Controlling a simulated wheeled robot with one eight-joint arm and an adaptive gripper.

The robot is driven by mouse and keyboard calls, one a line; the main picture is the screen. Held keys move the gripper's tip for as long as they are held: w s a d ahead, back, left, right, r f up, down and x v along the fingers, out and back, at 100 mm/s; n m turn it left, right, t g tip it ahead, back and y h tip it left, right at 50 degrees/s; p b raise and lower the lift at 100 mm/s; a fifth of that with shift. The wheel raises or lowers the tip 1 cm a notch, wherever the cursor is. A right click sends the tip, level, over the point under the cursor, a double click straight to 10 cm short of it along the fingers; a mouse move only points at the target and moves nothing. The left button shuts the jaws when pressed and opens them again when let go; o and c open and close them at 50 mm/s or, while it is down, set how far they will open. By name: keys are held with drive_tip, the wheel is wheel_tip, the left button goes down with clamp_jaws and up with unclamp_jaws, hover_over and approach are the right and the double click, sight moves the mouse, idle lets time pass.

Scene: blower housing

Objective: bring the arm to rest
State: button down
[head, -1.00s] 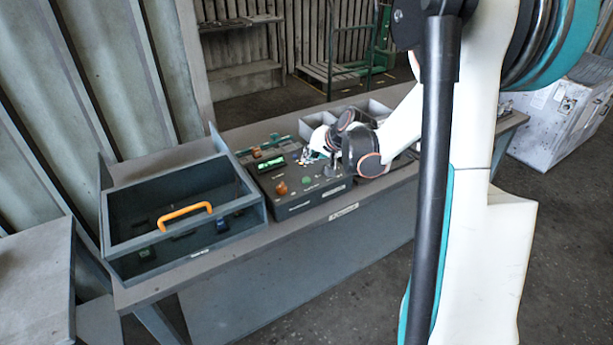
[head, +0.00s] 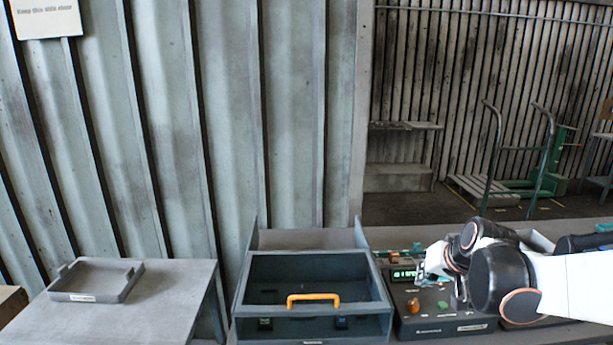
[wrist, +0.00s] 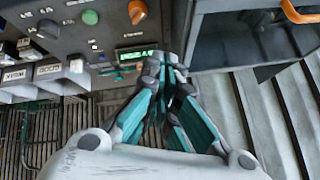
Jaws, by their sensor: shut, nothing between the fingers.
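My gripper (wrist: 172,75) is shut and empty in the wrist view, its teal and grey fingers together. It is over the far part of the dark control panel (wrist: 75,28), near the green display (wrist: 135,55). In the head view my arm (head: 500,275) reaches in from the right, and its wrist hangs above the control panel (head: 440,322). The fingertips are hard to make out there. I cannot tell whether the fingers touch the panel.
A grey box (head: 375,307) with an orange handle (head: 313,298) stands left of the panel. Farther left, a side table (head: 185,300) bears a shallow grey tray (head: 130,290). A corrugated wall (head: 170,130) is behind. A green trolley (head: 545,150) stands at the back right.

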drive_tip(key=s+a+r+n, duration=0.35)
drive_tip(key=s+a, duration=0.35)
drive_tip(key=s, duration=0.3)
drive_tip(key=s+a+f+h+b, duration=0.1)
drive_tip(key=s+f+b, duration=0.1)
drive_tip(key=s, duration=1.2)
drive_tip(key=shift+a+f+g, duration=0.3)
drive_tip(key=shift+a+f, duration=0.1)
drive_tip(key=shift+f, duration=0.25)
drive_tip(key=c, duration=2.3)
unclamp_jaws()
